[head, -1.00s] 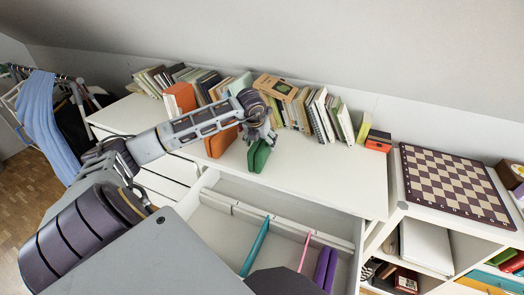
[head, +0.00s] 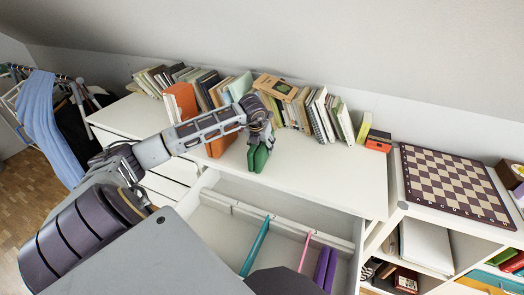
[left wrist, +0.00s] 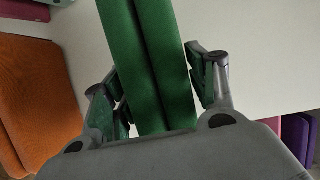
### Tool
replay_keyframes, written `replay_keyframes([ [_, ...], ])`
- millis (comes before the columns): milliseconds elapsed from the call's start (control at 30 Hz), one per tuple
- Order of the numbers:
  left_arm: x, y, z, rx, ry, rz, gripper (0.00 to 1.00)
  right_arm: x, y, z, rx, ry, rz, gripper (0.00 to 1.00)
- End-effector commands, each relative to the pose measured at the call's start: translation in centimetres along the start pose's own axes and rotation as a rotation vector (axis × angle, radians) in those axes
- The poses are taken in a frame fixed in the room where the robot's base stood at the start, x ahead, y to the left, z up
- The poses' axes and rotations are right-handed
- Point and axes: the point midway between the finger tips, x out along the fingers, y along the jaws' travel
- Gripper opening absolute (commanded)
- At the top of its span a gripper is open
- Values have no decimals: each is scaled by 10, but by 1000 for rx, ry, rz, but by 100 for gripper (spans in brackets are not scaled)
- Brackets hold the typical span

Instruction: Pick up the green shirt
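The green shirt (head: 258,158) is a folded bundle on the white cabinet top, in front of the row of books. My left gripper (head: 260,138) reaches down onto it from above. The fingertips are partly hidden in the head view. My right gripper is not in view.
An orange folded item (head: 222,140) stands close to the left of the shirt, also in the left wrist view (left wrist: 38,95). An open drawer (head: 290,226) below holds teal, pink and purple items. A chessboard (head: 455,185) lies at the right. The cabinet top right of the shirt is clear.

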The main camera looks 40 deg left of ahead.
Motion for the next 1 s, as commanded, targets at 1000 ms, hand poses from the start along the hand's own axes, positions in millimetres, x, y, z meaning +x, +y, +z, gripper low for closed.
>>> replay_keyframes([
  [1000, -49, 0, 21, 0, -5, 0, 24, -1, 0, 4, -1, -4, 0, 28],
])
